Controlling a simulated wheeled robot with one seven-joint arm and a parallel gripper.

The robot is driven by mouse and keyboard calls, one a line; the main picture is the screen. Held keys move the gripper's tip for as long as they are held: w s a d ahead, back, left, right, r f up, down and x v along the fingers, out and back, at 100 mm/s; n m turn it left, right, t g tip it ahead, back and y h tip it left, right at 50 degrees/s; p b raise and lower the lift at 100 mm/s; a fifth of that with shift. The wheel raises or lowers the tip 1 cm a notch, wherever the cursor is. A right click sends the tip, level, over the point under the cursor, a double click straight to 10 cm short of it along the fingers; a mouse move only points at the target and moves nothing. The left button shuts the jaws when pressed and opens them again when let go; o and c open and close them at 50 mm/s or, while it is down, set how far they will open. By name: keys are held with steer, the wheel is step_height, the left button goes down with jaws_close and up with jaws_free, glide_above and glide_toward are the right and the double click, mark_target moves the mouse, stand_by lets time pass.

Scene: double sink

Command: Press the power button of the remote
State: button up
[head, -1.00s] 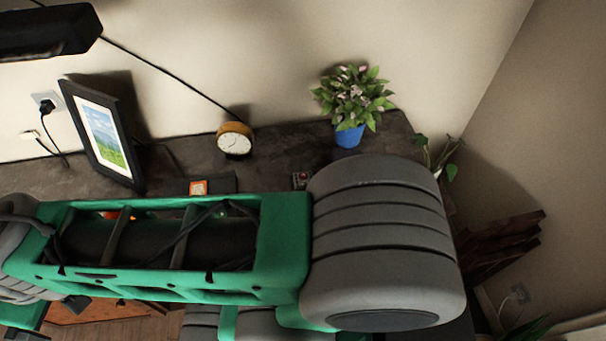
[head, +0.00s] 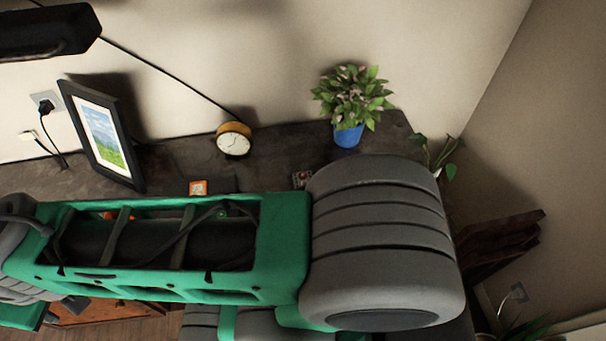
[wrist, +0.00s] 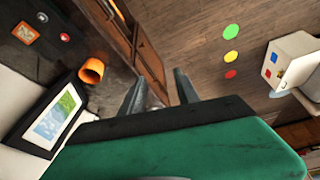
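I cannot pick out the remote for certain in either view. In the head view, a small dark object with red on it (head: 302,179) lies on the dark tabletop, partly hidden behind my arm; it is too small to identify. My gripper (wrist: 160,86) shows in the wrist view with its two dark fingers apart and nothing between them. It points down past the cabinet front towards the wooden floor, away from the tabletop items. In the head view my own arm hides the gripper and much of the table.
A picture frame (head: 100,138), a round clock (head: 234,139) and a potted plant (head: 348,134) stand along the wall. An orange cup (wrist: 91,70) is near the table edge. Coloured discs (wrist: 231,53) show over the floor, with a white box (wrist: 291,62) at right.

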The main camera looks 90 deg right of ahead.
jaws_close()
stand_by(0.8)
